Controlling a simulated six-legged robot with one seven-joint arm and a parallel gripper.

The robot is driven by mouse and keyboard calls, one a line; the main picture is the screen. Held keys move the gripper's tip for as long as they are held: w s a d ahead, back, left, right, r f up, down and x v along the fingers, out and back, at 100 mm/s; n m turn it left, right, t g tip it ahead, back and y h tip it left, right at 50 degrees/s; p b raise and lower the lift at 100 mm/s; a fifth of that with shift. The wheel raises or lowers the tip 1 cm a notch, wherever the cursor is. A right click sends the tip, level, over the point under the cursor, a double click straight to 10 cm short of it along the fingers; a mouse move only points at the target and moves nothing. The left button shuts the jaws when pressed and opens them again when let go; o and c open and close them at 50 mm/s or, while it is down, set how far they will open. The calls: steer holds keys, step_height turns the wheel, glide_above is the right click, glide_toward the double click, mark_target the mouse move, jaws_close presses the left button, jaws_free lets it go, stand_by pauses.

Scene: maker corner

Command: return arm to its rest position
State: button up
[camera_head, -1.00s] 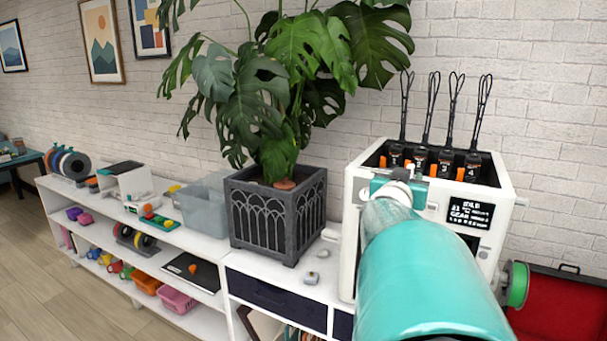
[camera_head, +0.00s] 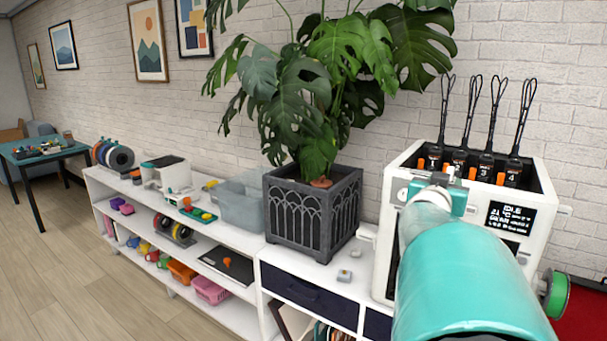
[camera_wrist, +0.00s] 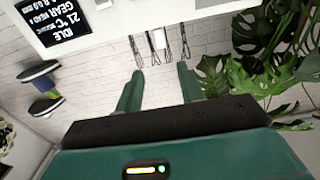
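My teal arm reaches up from the lower right of the head view, in front of a white printer-like machine (camera_head: 390,250) with a small black display. In the head view the arm hides my fingers. In the wrist view my gripper (camera_wrist: 160,80) shows two green fingers standing apart with nothing between them. The wrist picture is upside down, with the machine's display (camera_wrist: 62,22) at its upper left and the white brick wall behind the fingers.
A dark planter (camera_head: 312,215) with a large leafy plant stands left of the machine. A white shelf unit (camera_head: 232,313) holds bins, spools and tools. A teal table (camera_head: 45,155) is at far left. Wooden floor (camera_head: 50,280) is clear in front.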

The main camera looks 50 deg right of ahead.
steer(key=shift+w, duration=0.1)
steer(key=w+a+f+n+t+y, duration=0.3)
steer(key=w+a+n+t+y, duration=0.3)
steer(key=w+a, duration=0.8)
steer(key=w+a+f+n+t+y, duration=0.1)
steer(key=w+a+f+n+y, duration=0.15)
steer(key=a, duration=0.45)
steer(key=w+a+f+n+y, duration=0.1)
steer(key=w+a+f+y, duration=0.15)
steer(key=a, duration=0.45)
steer(key=w+a+f+n+t+y, duration=0.1)
steer(key=a+y, duration=0.2)
steer(key=a, duration=0.4)
steer(key=s+a+f+n+g+y, duration=0.2)
steer(key=s+a+f, duration=0.3)
steer(key=a, duration=0.5)
steer(key=s+a+f+n+g+y, duration=0.1)
steer(key=s+a+f+n+g, duration=0.2)
steer(key=s+a, duration=0.3)
steer(key=a+f, duration=0.1)
steer(key=a, duration=0.2)
steer(key=shift+a+f+g+y, duration=0.3)
steer(key=shift+a+f+y, duration=0.05)
steer(key=shift+y, duration=0.05)
steer(key=shift+d, duration=0.1)
